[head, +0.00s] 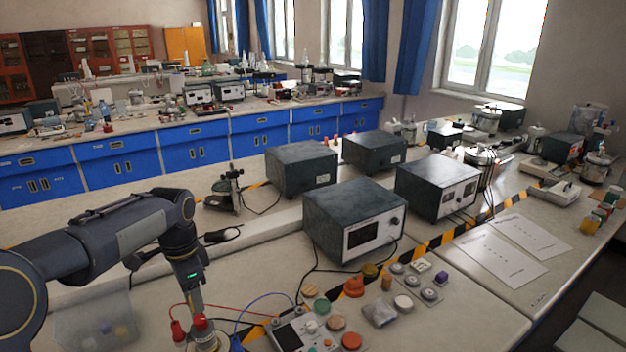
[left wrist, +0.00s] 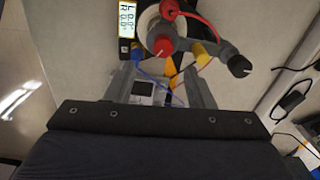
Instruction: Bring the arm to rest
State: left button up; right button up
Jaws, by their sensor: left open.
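My left arm comes in from the left in the head view, with its forearm bent and its wrist pointing down at the near bench. My left gripper (head: 195,298) is above the front edge area, close to red plugs (head: 200,323). In the left wrist view the two grey fingers of the left gripper (left wrist: 160,80) stand apart, with nothing clearly held between them. A red knob or plug (left wrist: 164,46) and a yellow-framed meter (left wrist: 126,20) lie beyond the fingertips. Whether the fingers touch anything is unclear. My right gripper is not in view.
Dark instrument boxes (head: 353,222) stand on the bench right of the arm. A control panel (head: 318,330) with knobs and cables lies near the gripper. A translucent bin (head: 95,325) sits below the forearm. Papers (head: 500,252) lie at right.

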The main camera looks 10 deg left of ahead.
pick_arm(q)
jog(key=s+d+r+n+t+h, duration=0.1)
jog(key=s+d+r+n, duration=0.15)
jog(key=s, duration=0.35)
jog(key=s+d+r+n+t, duration=0.2)
jog(key=s+d, duration=0.1)
jog(key=s, duration=0.3)
jog(key=s+d+f+n+t+h, duration=0.1)
jog(key=s+d+f+n, duration=0.1)
jog(key=s, duration=0.4)
jog(key=s+d+f+n+t+h, duration=0.1)
jog(key=s+d+f+n, duration=0.2)
jog(key=s, duration=0.3)
jog(key=shift+d+n+h, duration=0.3)
jog(key=shift+d+n, duration=0.45)
jog(key=shift+d, duration=0.1)
